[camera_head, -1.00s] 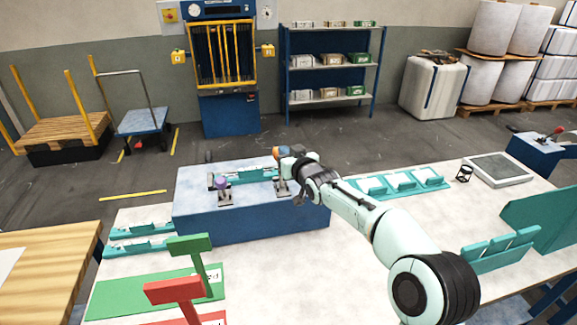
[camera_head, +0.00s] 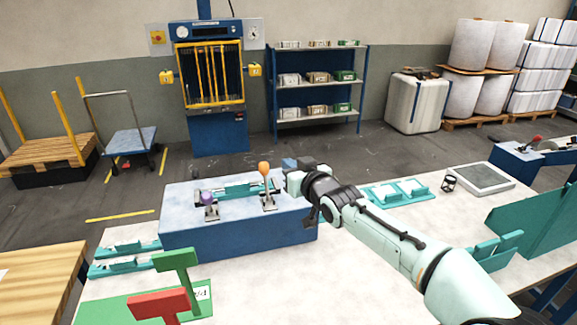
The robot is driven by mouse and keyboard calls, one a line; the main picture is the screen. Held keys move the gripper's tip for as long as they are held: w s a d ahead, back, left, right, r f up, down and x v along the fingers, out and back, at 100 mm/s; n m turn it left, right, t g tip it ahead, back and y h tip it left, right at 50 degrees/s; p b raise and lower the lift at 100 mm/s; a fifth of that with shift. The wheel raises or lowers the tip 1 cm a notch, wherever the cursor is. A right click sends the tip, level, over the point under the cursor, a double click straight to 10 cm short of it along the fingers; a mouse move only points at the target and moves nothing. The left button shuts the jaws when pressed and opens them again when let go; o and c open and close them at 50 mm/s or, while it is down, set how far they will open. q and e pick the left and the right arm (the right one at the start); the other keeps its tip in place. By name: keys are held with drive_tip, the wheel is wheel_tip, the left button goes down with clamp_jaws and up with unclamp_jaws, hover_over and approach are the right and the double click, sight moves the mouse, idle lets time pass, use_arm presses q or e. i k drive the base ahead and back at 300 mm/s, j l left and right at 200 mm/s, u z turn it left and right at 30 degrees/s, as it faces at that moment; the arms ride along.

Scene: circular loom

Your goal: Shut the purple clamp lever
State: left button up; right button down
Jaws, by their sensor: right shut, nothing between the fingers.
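The purple clamp lever (camera_head: 206,198) is on the left of the blue block's top; its knob shows low above a grey metal base, and its exact tilt is hard to tell. The orange-knobbed clamp lever (camera_head: 264,169) stands upright on the right of the same block. A teal fixture (camera_head: 240,190) lies behind and between the two. My right gripper (camera_head: 291,164) is shut and empty just right of the orange knob, well to the right of the purple lever. My left gripper is out of view.
The blue block (camera_head: 235,240) stands on the pale table (camera_head: 350,265). Green (camera_head: 178,262) and red (camera_head: 160,304) stands are at the front left. Teal trays (camera_head: 400,191) lie on the right beyond my arm. The table in front of the block is largely clear.

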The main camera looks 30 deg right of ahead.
sight(207, 197)
drive_tip(key=k+j, duration=0.1)
drive_tip(key=k, duration=1.4)
